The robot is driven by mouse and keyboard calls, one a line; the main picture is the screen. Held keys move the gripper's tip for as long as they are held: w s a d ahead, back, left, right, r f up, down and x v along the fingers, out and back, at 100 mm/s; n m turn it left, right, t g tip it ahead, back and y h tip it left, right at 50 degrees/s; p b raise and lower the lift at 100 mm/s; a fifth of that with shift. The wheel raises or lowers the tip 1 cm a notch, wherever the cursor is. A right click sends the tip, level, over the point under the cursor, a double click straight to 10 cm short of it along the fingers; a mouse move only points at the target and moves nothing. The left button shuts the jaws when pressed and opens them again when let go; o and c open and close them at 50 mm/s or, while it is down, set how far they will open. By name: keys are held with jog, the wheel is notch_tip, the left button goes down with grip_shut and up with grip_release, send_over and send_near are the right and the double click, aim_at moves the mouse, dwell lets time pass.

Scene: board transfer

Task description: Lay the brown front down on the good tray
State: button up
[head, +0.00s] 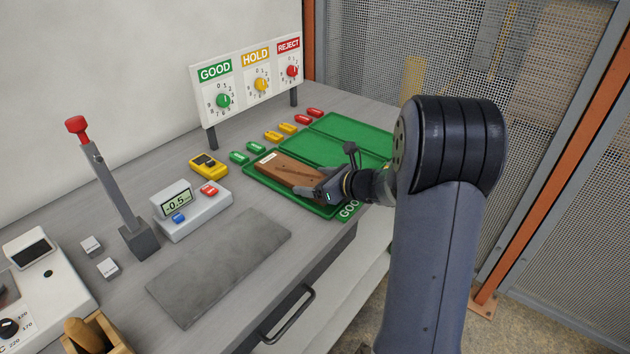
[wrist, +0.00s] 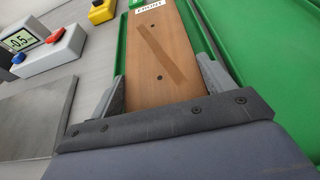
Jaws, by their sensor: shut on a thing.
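The brown front (head: 287,169) is a flat wooden board over the near-left green tray, which carries a partly hidden label starting "GOO" and is the good tray (head: 251,173). My gripper (head: 318,193) is shut on the front's near end. In the wrist view the front (wrist: 158,55) lies between the two grey fingers (wrist: 165,92), with a white "FRONT" label at its far end and a darker diagonal strip on its face. The green tray (wrist: 217,50) shows on both sides of it. I cannot tell whether the front touches the tray floor.
A second green tray (head: 345,128) lies behind. Green, yellow and red clips (head: 281,131) line the back. The GOOD/HOLD/REJECT sign (head: 245,85) stands behind.

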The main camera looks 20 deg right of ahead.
jog(key=shift+f, duration=0.15)
jog(key=o, duration=1.2)
jog(key=shift+c, duration=0.2)
jog(key=c, duration=1.1)
jog(key=shift+s+d+f+b, duration=0.15)
jog(key=shift+s+d, duration=0.3)
jog(key=shift+s, duration=0.2)
jog(key=shift+s+d+f+b, duration=0.15)
jog(key=shift+s+d, duration=0.25)
jog(key=shift+s, duration=0.25)
jog(key=shift+d+r, duration=0.1)
jog(key=shift+s+d, duration=0.2)
jog(key=shift+s, duration=0.05)
jog(key=shift+s+d, duration=0.7)
jog(key=shift+s, duration=0.2)
